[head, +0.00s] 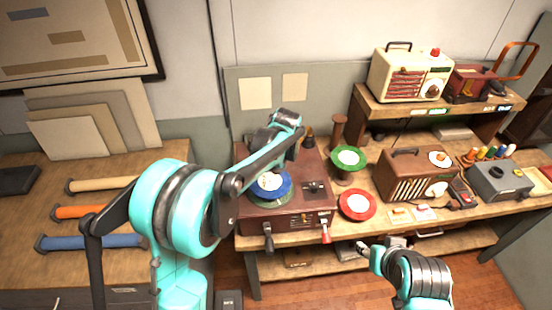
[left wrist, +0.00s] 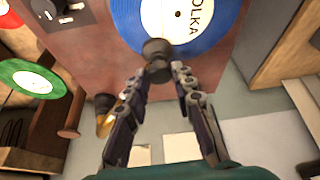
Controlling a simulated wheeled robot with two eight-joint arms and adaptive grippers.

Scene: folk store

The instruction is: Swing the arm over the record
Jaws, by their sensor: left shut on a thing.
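The record player (head: 300,212) is a dark red box on the bench. A blue record (head: 270,185) lies on it; in the left wrist view the blue record (left wrist: 204,22) has a white label reading "OLKA". My left gripper (left wrist: 157,72) is shut on a dark round knob (left wrist: 157,52), seemingly the end of the arm, at the record's edge. In the head view my left arm covers the back left of the player, so the arm's length is hidden. My right gripper (head: 374,250) hangs in front of the bench, apart from everything; its opening is unclear.
A green record (head: 348,157) sits on a stand and a red record (head: 357,205) lies right of the player. A brown radio (head: 417,175) stands farther right. A wooden spindle (left wrist: 69,132) and bottle (left wrist: 106,122) stand close to my left fingers.

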